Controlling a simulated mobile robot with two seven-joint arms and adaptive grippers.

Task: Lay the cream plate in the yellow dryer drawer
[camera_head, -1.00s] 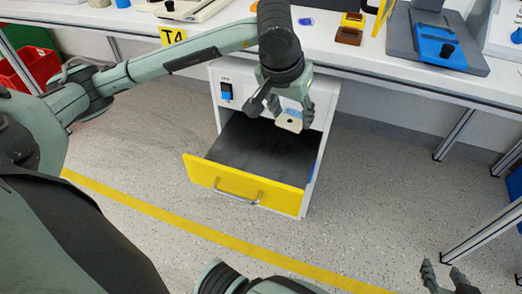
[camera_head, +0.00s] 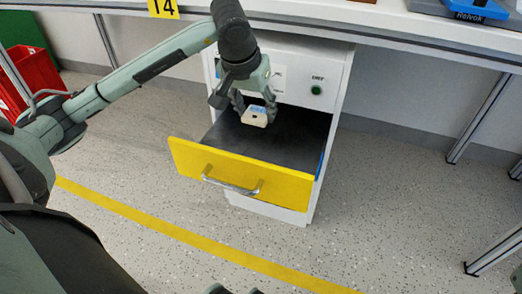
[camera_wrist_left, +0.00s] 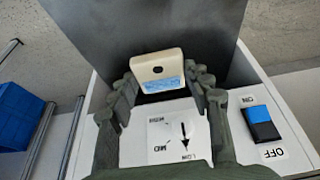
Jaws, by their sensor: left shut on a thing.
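The cream plate (camera_head: 255,116) is a small block with a dark hole and a blue strip; it also shows in the left wrist view (camera_wrist_left: 157,68). My left gripper (camera_head: 257,106) is shut on it, and the fingers (camera_wrist_left: 165,88) flank it in the wrist view. The yellow dryer drawer (camera_head: 235,173) is pulled out, with a dark, empty-looking floor (camera_head: 290,146). The plate is over the rear part of this drawer; its exact height above the floor is hard to tell. My right gripper is not in view.
The white dryer cabinet (camera_head: 330,68) has a green button (camera_head: 316,90), a rotary dial (camera_wrist_left: 182,135) and a blue-black rocker switch (camera_wrist_left: 261,122). The bench top (camera_head: 440,33) overhangs it. A red bin (camera_head: 32,80) stands at left. The floor before the drawer is clear.

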